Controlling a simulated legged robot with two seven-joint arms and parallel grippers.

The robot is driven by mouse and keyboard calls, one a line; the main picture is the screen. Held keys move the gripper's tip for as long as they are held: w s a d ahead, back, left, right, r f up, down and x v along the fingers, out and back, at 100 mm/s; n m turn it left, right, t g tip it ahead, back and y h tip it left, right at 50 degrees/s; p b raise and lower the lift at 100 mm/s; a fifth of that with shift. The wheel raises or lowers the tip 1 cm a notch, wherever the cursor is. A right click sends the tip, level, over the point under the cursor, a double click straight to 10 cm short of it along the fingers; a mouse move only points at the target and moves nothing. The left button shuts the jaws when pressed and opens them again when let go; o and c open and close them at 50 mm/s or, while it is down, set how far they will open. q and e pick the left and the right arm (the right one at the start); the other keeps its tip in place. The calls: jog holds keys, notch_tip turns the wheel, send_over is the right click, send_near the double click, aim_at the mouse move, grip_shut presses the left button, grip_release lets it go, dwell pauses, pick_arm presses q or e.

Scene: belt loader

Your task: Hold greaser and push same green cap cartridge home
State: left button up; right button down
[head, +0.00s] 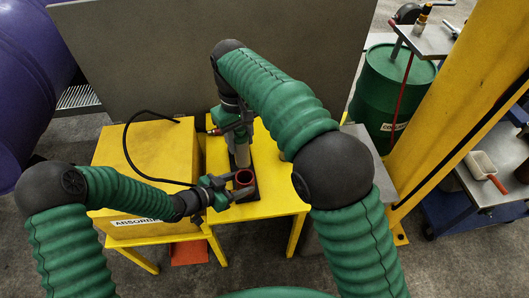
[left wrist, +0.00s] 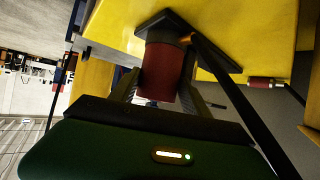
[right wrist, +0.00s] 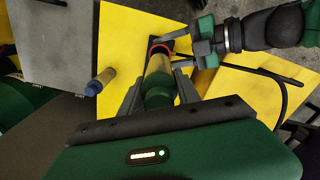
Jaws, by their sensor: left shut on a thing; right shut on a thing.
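The greaser (head: 243,178) is a dark red open-topped barrel upright on a black base on the yellow table. My left gripper (head: 222,190) is shut on its side; the left wrist view shows the barrel (left wrist: 162,72) between the fingers. My right gripper (head: 240,133) is shut on a tan cartridge (head: 242,156), held roughly upright over the greaser. In the right wrist view the cartridge (right wrist: 158,75) has a green cap (right wrist: 157,98) between the fingers, and its far end meets the red rim. I cannot tell how far it has entered the barrel.
A blue-capped cartridge (right wrist: 100,82) stands at the table's edge in the right wrist view. A yellow box (head: 150,150) with a black hose (head: 128,140) is left of the greaser. A grey panel stands behind; a yellow post (head: 455,110) and green drum (head: 390,100) are right.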

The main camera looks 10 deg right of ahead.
dwell(0.3)
jog(key=shift+f, duration=2.95)
notch_tip(320, 180, down, 8)
jog(key=shift+f, duration=0.2)
dwell(1.6)
jog(key=c, duration=0.8)
grip_release()
jog(key=shift+d, duration=0.1)
notch_tip(320, 180, up, 12)
jog(key=shift+f, duration=0.1)
